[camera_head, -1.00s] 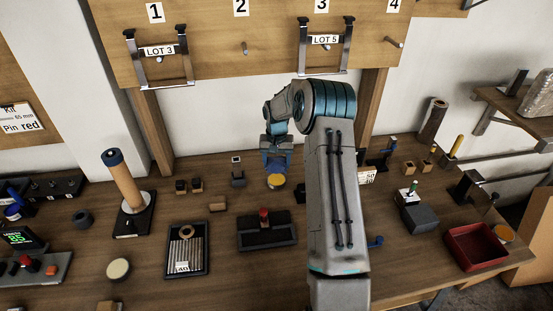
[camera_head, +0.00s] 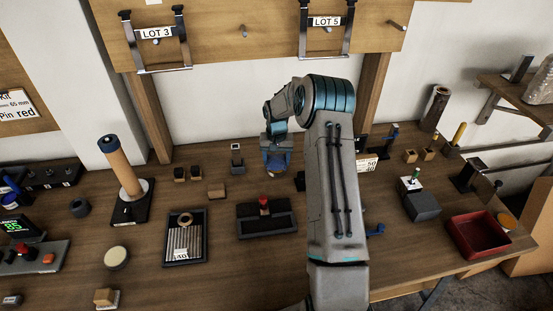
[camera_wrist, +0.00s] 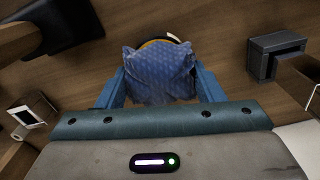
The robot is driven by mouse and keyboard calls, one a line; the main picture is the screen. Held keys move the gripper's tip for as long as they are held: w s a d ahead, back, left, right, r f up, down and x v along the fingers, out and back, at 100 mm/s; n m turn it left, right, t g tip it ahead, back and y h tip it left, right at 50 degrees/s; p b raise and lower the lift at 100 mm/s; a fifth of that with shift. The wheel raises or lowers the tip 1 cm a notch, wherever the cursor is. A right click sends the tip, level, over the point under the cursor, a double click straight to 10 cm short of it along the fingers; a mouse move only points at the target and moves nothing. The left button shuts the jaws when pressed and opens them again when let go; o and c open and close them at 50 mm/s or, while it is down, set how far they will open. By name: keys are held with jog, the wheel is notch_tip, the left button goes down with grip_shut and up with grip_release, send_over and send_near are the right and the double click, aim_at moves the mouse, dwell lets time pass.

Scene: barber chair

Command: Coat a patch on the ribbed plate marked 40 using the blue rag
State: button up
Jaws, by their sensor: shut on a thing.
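The ribbed plate (camera_head: 184,243) with the label 40 lies in a dark tray left of centre on the bench, with a tan ring at its far end. My gripper (camera_head: 277,158) is at the back middle of the bench, away from the plate. It is shut on the blue rag (camera_wrist: 158,75), a patterned cloth bunched between the two blue fingers. In the wrist view a round pot (camera_wrist: 163,39) with a yellow rim shows just past the rag. The rag hides most of the pot; whether they touch I cannot tell.
A dark block with a red knob (camera_head: 264,204) stands between the plate and my arm. A red tray (camera_head: 478,234) is at the right. Small dark blocks (camera_head: 187,174) stand behind the plate.

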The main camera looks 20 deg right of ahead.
aim_at(277, 158)
jog(key=shift+f+b, duration=0.6)
jog(key=shift+b, duration=0.05)
dwell(2.1)
jog(key=shift+r+p, duration=1.5)
jog(key=shift+r, duration=2.1)
jog(key=shift+s+f, duration=0.1)
